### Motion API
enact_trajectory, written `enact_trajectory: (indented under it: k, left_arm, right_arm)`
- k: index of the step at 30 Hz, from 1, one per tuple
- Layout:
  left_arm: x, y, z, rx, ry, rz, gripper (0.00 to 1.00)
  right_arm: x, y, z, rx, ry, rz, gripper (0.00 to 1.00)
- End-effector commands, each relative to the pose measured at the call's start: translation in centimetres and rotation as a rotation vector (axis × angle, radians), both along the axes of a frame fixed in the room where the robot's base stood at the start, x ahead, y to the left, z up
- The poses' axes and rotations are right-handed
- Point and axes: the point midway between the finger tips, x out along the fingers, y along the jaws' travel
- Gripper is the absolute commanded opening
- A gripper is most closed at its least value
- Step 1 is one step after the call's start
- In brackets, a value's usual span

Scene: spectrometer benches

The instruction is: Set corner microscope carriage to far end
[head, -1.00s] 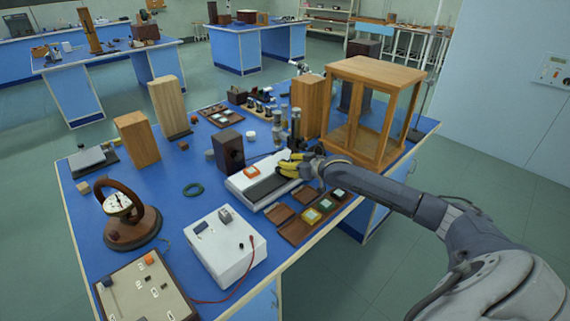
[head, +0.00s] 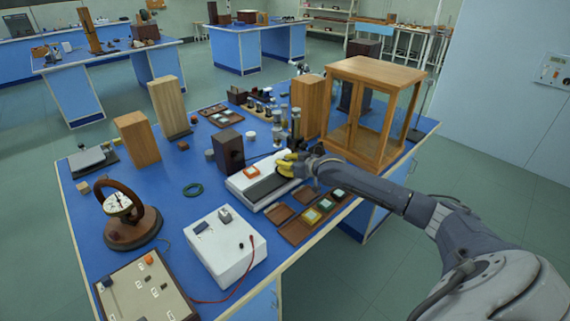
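My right gripper (head: 285,165), with yellow fingertips, is over the right part of a low instrument with a white base (head: 236,185) and a dark flat top (head: 268,187). Dark upright posts (head: 295,125) stand just behind the gripper. I take this instrument to be the microscope, but its carriage is not clear to see, being partly hidden by the gripper and wrist. The fingertips look close together, but I cannot tell whether they hold anything. My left gripper is not in view.
A dark box (head: 228,152) stands left of the instrument, and a wood-framed glass case (head: 372,110) stands behind my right forearm. Brown trays with small coloured blocks (head: 310,215) lie in front.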

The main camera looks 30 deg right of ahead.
Motion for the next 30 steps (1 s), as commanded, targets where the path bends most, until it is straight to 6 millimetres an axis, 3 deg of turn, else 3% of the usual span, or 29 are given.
enact_trajectory:
  k: [9, 18, 28, 29, 30]
  left_arm:
    - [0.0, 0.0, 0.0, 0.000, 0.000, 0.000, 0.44]
    - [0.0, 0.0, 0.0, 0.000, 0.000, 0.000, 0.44]
    - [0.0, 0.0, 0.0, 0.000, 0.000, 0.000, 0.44]
    - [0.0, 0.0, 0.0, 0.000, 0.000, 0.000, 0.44]
    - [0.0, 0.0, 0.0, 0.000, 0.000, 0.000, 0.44]
  right_arm:
    - [0.0, -0.1, 0.0, 0.000, 0.000, 0.000, 0.00]
    - [0.7, -3.5, 0.1, -0.003, 0.000, -0.002, 0.00]
    - [0.8, -4.0, 0.1, -0.005, 0.000, -0.004, 0.00]
    - [0.8, -4.0, 0.1, -0.006, 0.000, -0.005, 0.24]
    - [0.7, -4.0, 0.1, -0.005, -0.001, -0.005, 0.29]
